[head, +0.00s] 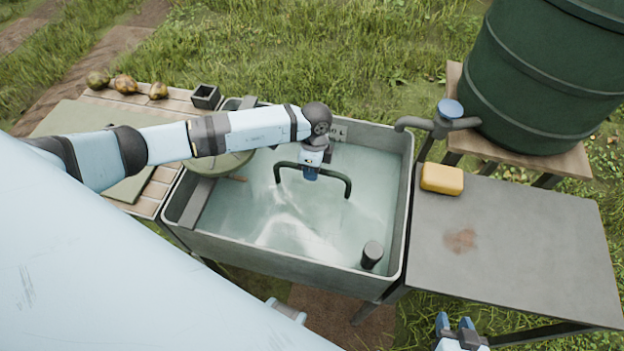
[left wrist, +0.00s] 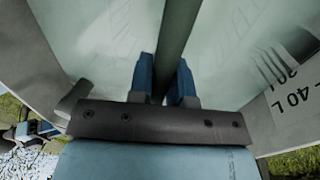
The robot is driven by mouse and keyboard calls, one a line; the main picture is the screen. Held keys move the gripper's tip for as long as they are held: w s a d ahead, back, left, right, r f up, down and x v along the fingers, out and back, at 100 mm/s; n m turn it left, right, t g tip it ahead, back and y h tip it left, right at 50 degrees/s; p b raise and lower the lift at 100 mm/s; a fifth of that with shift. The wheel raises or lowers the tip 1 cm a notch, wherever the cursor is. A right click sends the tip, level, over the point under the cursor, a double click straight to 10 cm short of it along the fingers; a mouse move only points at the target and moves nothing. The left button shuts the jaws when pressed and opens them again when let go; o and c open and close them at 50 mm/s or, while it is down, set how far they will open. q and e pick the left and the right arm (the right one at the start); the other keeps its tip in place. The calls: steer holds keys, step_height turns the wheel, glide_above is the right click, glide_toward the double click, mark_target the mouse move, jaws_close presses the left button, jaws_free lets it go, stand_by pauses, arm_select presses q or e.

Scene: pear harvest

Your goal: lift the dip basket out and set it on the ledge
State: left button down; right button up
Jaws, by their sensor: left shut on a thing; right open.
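The dip basket's dark green arched handle (head: 347,182) stands above the cloudy water in the grey basin (head: 272,262). The basket's body is hidden under the water. My left gripper (head: 311,173) is shut on the top bar of the handle, near its middle. In the left wrist view the bar (left wrist: 178,38) runs between the blue fingertips of the left gripper (left wrist: 166,80). A flat grey ledge (head: 196,204) lies along the basin's left end and looks bare. My right gripper (head: 457,326) is open and empty, low in front of the grey table.
A yellow sponge-like block (head: 441,179) lies on the grey table (head: 530,235) right of the basin; most of that table is clear. A tap (head: 440,122) and a green barrel (head: 540,80) stand behind. A dark cylinder (head: 372,254) stands in the basin's front right corner.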

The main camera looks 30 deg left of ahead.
arm_select(q)
steer(key=shift+r, duration=0.15)
step_height(320, 180, up, 28)
steer(key=p, duration=0.7)
stand_by(0.4)
